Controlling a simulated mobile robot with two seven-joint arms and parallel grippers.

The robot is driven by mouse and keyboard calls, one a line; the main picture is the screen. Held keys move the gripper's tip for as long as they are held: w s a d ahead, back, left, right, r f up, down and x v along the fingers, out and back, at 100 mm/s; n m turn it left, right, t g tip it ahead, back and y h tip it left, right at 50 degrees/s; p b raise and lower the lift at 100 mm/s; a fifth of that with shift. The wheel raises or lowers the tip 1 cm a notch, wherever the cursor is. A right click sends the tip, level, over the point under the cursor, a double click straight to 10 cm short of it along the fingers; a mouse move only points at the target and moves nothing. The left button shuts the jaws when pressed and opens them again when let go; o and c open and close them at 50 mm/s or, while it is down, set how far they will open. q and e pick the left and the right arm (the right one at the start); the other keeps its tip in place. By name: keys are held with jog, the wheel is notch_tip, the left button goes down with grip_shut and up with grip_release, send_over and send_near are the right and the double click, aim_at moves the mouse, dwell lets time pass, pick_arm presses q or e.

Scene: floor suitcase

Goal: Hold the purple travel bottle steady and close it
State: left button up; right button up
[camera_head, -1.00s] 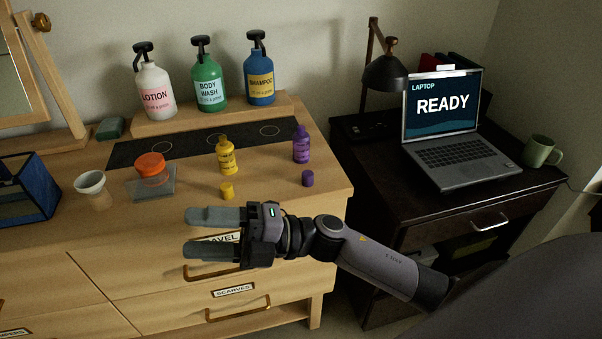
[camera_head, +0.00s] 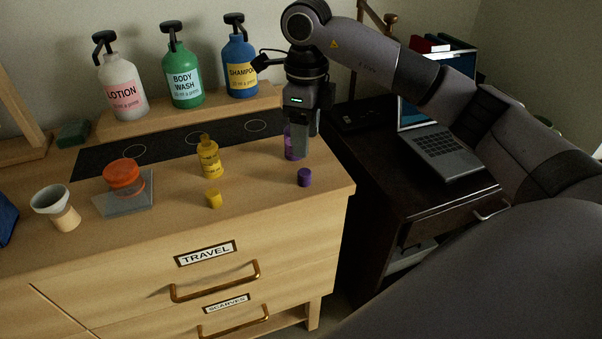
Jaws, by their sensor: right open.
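The purple travel bottle (camera_head: 290,147) stands upright on the dresser top near its right end, on the edge of the dark mat. My right gripper (camera_head: 305,148) points down over it, with its fingers around or just in front of the bottle; I cannot tell which. The gripper is open and hides the bottle's upper part. The purple cap (camera_head: 305,177) lies apart on the wood in front of the bottle. My left gripper is not in view.
A yellow bottle (camera_head: 209,158) and a yellow cap (camera_head: 213,198) are to the left. Lotion (camera_head: 122,90), body wash (camera_head: 183,80) and shampoo (camera_head: 240,68) pump bottles stand on a raised shelf (camera_head: 150,119) behind. The laptop (camera_head: 445,150) is on the dark desk at right.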

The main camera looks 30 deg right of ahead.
aim_at(304, 171)
jog(key=shift+f, duration=0.95)
jog(key=f, duration=0.4)
jog(key=shift+s+a+p, duration=0.3)
jog(key=shift+a+p, duration=0.05)
jog(key=shift+p, duration=0.05)
jog(key=shift+f, duration=0.65)
jog(key=shift+c, duration=0.3)
grip_shut()
